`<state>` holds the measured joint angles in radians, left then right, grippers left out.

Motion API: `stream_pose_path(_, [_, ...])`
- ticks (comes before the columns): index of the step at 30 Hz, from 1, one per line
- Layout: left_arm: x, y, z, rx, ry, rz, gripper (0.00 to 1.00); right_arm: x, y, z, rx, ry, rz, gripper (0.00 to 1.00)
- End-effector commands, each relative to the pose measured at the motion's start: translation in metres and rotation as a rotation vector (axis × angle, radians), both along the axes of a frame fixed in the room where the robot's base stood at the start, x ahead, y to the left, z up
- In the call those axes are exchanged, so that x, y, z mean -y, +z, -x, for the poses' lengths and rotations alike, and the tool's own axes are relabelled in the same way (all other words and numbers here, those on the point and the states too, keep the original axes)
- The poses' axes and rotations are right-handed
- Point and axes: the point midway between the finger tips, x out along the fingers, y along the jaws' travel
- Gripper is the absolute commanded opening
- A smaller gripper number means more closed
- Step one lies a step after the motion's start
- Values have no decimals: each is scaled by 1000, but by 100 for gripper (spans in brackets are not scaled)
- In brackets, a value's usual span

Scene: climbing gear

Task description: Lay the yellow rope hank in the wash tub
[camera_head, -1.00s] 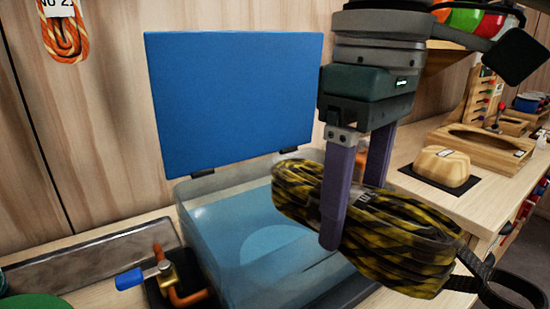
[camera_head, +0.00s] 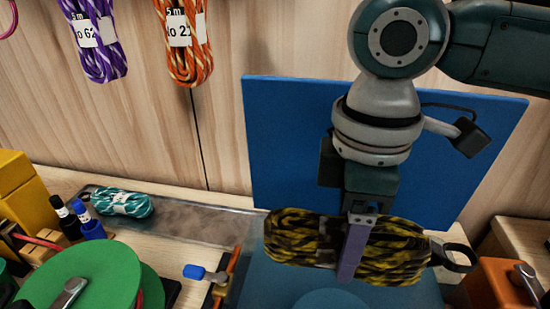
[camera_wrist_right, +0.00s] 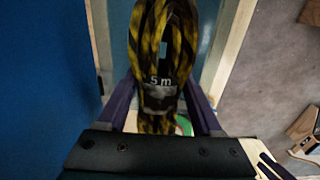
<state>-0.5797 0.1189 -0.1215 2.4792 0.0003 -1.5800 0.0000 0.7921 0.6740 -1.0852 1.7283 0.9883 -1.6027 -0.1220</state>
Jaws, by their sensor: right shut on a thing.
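The yellow-and-black rope hank (camera_head: 295,240) hangs level in my right gripper (camera_head: 350,262), whose purple fingers are shut across its middle. A black loop (camera_head: 460,258) sticks out at its right end. In the right wrist view the hank (camera_wrist_right: 165,40) sits between the two fingers, with a "5 m" label showing. The wash tub (camera_head: 262,290) is below the hank, clear-walled with a blue inside. Its blue lid (camera_head: 285,140) stands open behind. The hank and arm hide much of the tub, and I cannot tell the exact gap. My left gripper is not in view.
Left of the tub is a tap with a blue handle (camera_head: 197,272). A grey tray (camera_head: 200,223) holds a teal hank (camera_head: 122,203). A green reel (camera_head: 85,278) is at lower left. An orange object (camera_head: 490,280) stands right of the tub. Purple and orange hanks hang on the wall.

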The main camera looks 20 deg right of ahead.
Motion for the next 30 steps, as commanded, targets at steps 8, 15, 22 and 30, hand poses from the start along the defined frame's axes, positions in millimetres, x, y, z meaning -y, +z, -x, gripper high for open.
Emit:
stream_pose_path(8, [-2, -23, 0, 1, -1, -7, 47, 0, -20, 0, 2, 5, 0, 0])
stream_pose_path(15, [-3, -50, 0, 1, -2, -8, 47, 0, -41, 0, 3, 5, 1, 0])
stream_pose_path(22, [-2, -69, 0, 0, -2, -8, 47, 1, -59, 0, 1, 3, 1, 0])
stream_pose_path(30, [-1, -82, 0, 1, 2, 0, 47, 0, -89, 0, 1, 4, 1, 0])
